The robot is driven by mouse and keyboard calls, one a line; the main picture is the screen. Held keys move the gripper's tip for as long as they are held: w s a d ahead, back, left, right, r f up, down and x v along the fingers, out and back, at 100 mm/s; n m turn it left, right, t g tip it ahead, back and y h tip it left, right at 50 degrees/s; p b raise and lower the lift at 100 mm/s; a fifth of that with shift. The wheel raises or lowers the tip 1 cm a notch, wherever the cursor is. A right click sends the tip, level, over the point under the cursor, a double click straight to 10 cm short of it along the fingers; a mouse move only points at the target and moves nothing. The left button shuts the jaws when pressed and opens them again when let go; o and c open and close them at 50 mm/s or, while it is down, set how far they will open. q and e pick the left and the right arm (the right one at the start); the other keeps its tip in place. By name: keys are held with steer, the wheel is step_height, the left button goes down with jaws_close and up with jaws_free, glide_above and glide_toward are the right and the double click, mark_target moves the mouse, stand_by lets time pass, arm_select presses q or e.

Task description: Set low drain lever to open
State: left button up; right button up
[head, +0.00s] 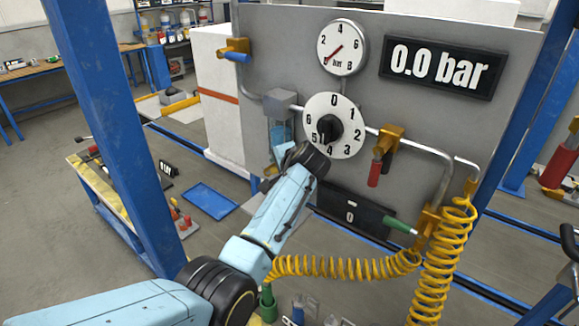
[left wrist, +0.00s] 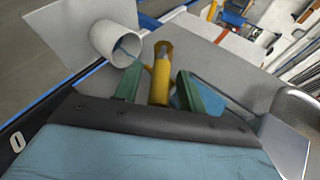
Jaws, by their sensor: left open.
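A yellow valve part, apparently the low drain lever (left wrist: 159,78), shows in the left wrist view between my left gripper's two green fingers (left wrist: 158,90). Gaps show at both sides, so the fingers are around it but not closed. In the head view my left gripper (head: 281,157) is at the lower left of the panel, below the grey block and blue bowl (head: 280,133). My wrist hides most of that spot, and the lever cannot be made out there. Its open or closed setting cannot be told. My right gripper is not in view.
The panel (head: 260,60) carries a dial knob (head: 329,128), a gauge (head: 342,47) and a display (head: 442,67) reading 0.0 bar. Blue (head: 237,56), red (head: 375,172) and green (head: 399,225) handles stick out.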

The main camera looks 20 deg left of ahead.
arm_select(q)
steer(key=v, duration=1.2)
steer(key=shift+b, duration=0.35)
steer(key=shift+f, duration=0.1)
steer(key=shift+c, duration=0.2)
